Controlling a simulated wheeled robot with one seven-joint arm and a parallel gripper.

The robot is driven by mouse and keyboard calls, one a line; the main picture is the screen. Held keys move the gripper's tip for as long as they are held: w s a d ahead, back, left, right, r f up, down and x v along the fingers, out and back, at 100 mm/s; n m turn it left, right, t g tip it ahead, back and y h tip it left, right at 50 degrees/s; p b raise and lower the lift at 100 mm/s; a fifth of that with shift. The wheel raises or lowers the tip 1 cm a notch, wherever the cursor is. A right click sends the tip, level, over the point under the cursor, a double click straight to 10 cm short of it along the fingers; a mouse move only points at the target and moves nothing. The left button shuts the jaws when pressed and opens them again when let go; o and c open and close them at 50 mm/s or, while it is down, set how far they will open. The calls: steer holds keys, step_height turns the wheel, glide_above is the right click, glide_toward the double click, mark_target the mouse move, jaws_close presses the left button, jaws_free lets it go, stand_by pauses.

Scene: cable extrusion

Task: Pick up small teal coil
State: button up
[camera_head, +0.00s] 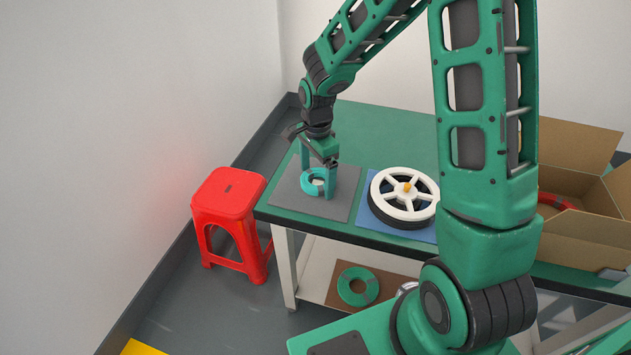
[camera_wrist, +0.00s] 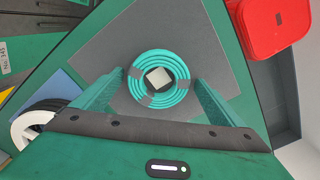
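The small teal coil (camera_head: 310,188) lies flat on a grey mat (camera_head: 343,207) at the left end of the green table. In the wrist view the coil (camera_wrist: 160,57) shows as a ring with several grey bands and a pale square in its centre. My gripper (camera_head: 317,179) points down over it, with one finger on each side. In the wrist view my gripper (camera_wrist: 159,77) is open, its fingers to the left and right of the coil. I cannot tell whether either finger touches it.
A white spoked wheel (camera_head: 392,185) lies on a blue mat (camera_head: 424,235) to the right. An open cardboard box (camera_head: 583,230) stands farther right. A red stool (camera_head: 228,192) is left of the table (camera_head: 383,124).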

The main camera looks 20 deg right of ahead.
steer(key=c, duration=0.9)
steer(key=shift+r, duration=0.15)
